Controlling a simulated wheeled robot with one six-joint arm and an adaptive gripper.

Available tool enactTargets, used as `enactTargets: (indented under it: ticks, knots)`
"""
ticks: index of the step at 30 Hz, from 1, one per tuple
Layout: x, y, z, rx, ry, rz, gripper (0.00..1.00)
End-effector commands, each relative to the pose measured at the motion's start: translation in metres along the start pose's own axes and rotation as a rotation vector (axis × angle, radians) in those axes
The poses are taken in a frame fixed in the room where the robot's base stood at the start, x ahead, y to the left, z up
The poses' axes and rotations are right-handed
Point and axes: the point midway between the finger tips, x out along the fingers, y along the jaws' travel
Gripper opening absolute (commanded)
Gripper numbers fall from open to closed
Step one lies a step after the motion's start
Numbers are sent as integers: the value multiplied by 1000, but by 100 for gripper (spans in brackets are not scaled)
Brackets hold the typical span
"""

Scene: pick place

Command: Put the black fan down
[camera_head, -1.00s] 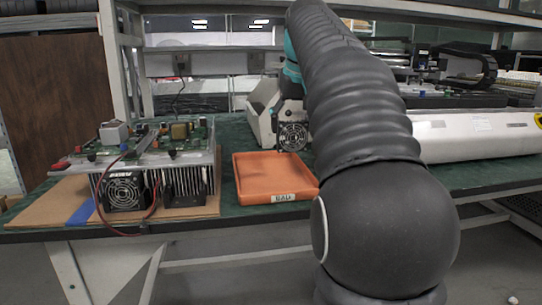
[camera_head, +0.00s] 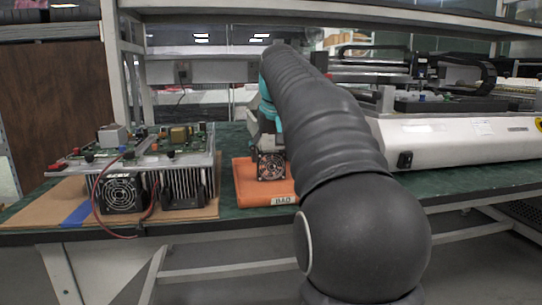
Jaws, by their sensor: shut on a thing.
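The black fan (camera_head: 271,166) is a small square fan with a round grille. It is upright over the orange tray (camera_head: 248,196), which carries a "BAD" label at its front. My gripper (camera_head: 268,146) is above the fan and shut on its upper part; my arm hides much of the jaws. Whether the fan's lower edge touches the tray floor I cannot tell.
A circuit board assembly (camera_head: 165,150) with heat sinks and another fan (camera_head: 122,193) sits on cardboard (camera_head: 45,205) to the left. A long white machine (camera_head: 460,140) lies to the right. Green tabletop shows around the tray.

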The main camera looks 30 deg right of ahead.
Motion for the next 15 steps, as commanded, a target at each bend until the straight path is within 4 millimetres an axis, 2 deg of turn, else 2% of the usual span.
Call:
enactTargets:
  ticks: [5,6,9,15]
  knots:
    - [2,0,1,0,-1,0,44]
    - [3,0,1,0,-1,0,75]
    - [2,0,1,0,-1,0,97]
    - [2,0,1,0,-1,0,97]
